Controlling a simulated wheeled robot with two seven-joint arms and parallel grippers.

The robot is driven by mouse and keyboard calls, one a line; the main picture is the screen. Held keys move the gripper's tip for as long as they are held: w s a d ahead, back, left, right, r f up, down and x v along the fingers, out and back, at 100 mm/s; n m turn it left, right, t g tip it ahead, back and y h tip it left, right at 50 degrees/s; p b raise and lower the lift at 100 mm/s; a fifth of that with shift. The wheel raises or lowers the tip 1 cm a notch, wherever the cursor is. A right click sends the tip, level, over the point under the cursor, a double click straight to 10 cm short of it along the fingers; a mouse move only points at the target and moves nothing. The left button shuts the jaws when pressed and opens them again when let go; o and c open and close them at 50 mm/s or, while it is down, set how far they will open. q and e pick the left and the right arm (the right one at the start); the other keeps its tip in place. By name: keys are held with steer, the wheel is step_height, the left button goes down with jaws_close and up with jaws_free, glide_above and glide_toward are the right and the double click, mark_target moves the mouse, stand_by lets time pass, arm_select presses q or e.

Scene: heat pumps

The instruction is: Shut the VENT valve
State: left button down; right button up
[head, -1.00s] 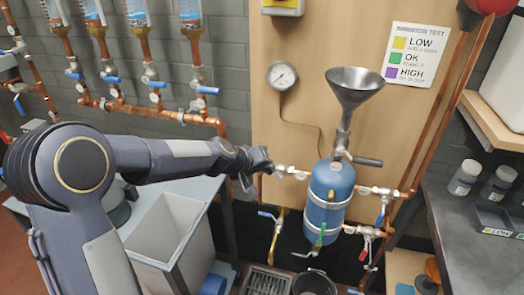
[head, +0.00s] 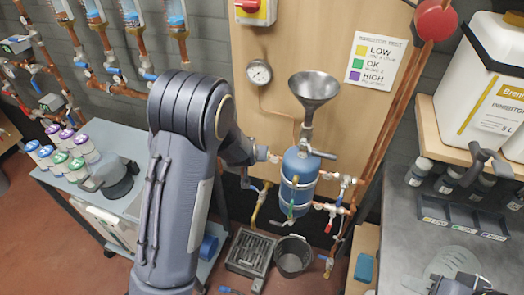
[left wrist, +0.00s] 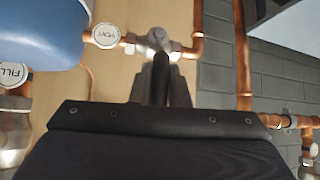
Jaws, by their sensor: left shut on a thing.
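The VENT valve (left wrist: 158,41) is a metal body on a copper pipe, beside a round white VENT tag (left wrist: 106,35), in the left wrist view. My left gripper (left wrist: 162,88) is shut on its dark lever, just below the valve body. The lever's exact angle to the pipe is hard to tell. In the head view my left forearm hides most of this gripper and the lever, left of the blue tank (head: 299,180). My right gripper (head: 462,284) shows partly at the bottom right edge, over the grey bench; its fingers are unclear.
A steel funnel (head: 316,88) stands above the tank, with a gauge (head: 259,72) to its left. A FILL tag (left wrist: 14,74) is near the tank. A bucket (head: 294,256) and a grate (head: 251,251) are below. A cart (head: 107,205) with bottles stands left.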

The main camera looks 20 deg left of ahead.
arm_select(q)
steer(key=shift+d+f, duration=0.1)
stand_by(0.4)
steer(key=c, duration=1.4)
jaws_free()
steer(key=v, duration=0.8)
steer(key=shift+p, duration=0.3)
steer(key=shift+f, duration=0.1)
